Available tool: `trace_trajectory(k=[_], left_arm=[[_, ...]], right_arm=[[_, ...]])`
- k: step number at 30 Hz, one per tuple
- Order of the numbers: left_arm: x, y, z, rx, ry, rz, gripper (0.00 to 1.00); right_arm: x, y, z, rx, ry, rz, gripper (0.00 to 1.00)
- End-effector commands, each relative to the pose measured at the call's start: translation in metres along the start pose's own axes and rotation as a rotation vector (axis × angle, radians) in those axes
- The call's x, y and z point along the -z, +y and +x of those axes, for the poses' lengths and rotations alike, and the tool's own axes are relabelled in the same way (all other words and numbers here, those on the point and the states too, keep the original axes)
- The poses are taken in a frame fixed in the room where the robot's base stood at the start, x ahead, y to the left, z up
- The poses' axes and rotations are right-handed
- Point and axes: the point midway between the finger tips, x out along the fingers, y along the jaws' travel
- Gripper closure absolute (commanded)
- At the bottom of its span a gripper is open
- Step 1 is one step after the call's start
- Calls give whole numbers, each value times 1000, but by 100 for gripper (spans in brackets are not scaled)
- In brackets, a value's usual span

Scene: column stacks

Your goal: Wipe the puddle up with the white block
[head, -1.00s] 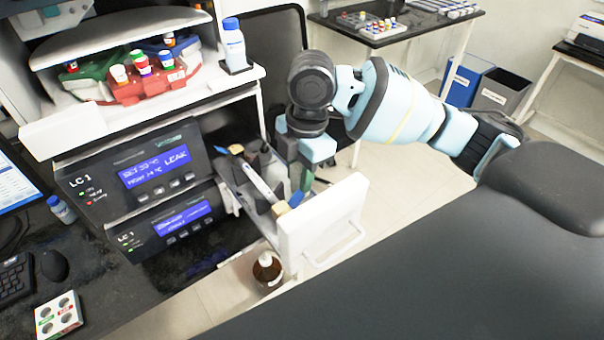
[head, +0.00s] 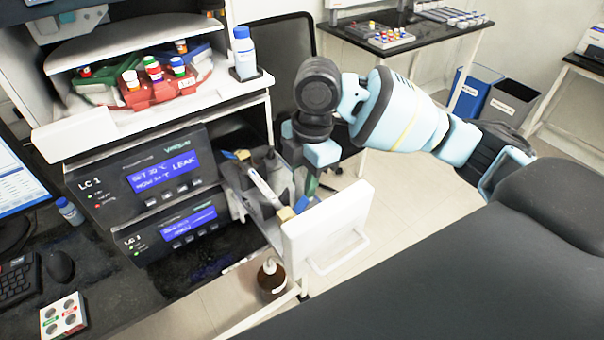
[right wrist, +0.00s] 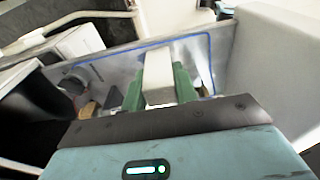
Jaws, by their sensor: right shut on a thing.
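My right gripper (right wrist: 158,88) is shut on the white block (right wrist: 159,72); its green fingers sit on both sides of the block. In the head view this gripper (head: 308,186) points down into the open drawer (head: 325,230) of the LC 1 unit, and the block is hidden there. The right wrist view shows the block over the drawer's grey inside, with a blue line around it. I cannot make out the puddle for certain, nor whether the block touches the drawer floor. My left gripper is not in view.
A brown bottle (head: 271,279) stands below the drawer. The LC 1 unit (head: 150,175) shows LEAK on its screen. A white-and-blue bottle (head: 244,55) stands on the shelf above.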

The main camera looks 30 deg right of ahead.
Motion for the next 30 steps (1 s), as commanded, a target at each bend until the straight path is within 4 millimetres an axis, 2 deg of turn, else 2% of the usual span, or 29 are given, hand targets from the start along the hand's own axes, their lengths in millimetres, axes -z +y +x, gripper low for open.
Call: trace_trajectory(k=[4, 14, 24, 30], left_arm=[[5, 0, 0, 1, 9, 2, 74], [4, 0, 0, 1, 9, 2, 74], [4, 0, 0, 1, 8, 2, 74], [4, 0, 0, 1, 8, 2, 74]], right_arm=[[0, -8, -1, -2, 0, 0, 84], [0, -12, 1, 0, 0, 1, 84], [0, -30, 3, 2, 0, 0, 84], [0, -32, 4, 3, 0, 1, 84]])
